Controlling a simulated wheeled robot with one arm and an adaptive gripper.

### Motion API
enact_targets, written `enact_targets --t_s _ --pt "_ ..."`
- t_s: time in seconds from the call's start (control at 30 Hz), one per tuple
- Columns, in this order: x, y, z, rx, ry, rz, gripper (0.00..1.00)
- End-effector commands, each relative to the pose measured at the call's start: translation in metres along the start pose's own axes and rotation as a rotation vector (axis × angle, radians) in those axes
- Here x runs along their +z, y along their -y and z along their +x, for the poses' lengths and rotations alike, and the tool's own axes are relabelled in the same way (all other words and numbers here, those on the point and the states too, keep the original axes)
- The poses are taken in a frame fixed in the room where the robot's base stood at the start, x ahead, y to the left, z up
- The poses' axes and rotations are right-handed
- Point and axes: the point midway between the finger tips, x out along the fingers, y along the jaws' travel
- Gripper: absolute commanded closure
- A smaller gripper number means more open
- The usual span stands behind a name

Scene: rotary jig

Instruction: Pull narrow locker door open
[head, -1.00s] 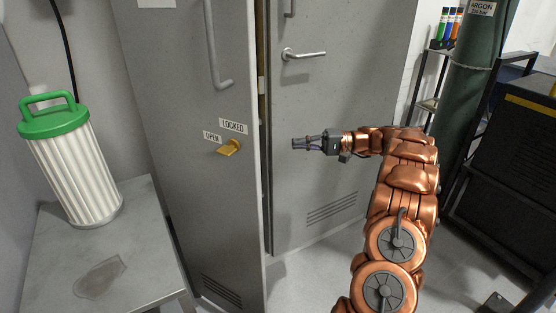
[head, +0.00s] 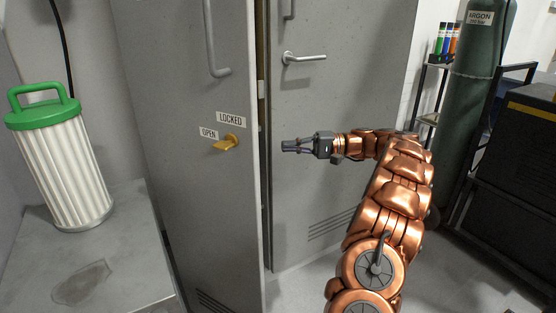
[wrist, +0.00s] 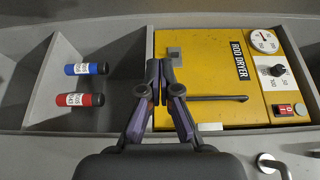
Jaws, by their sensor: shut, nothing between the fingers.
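The narrow locker door (head: 190,90) is tall and grey, on the left in the head view, with a long bar handle (head: 213,45). Its yellow latch knob (head: 228,143) sits by labels reading LOCKED and OPEN. The door stands ajar, its free edge forward of the neighbouring grey door (head: 320,130), with a dark gap between. My gripper (head: 284,147) is shut and empty, just right of that edge at about knob height, pointing left. It looks apart from the door. In the wrist view my closed fingers (wrist: 158,75) show before a yellow rod dryer (wrist: 210,80); the narrow door is not clearly identifiable there.
The neighbouring door has a lever handle (head: 303,58). A white filter with a green cap (head: 60,165) stands on a grey bench (head: 130,260) at left. A green gas cylinder (head: 478,90) and black cart (head: 520,160) are at right. Blue (wrist: 86,69) and red (wrist: 80,99) tubes lie beside the dryer.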

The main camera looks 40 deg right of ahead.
Motion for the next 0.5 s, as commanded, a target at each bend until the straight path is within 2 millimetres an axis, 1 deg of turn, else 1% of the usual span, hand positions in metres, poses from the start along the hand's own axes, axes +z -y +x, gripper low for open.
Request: enact_targets --t_s 0.23,0.5 --pt "0.001 -0.004 0.005 -0.005 0.000 0.003 1.00" --pt "0.003 -0.001 0.030 -0.005 0.000 0.003 1.00"
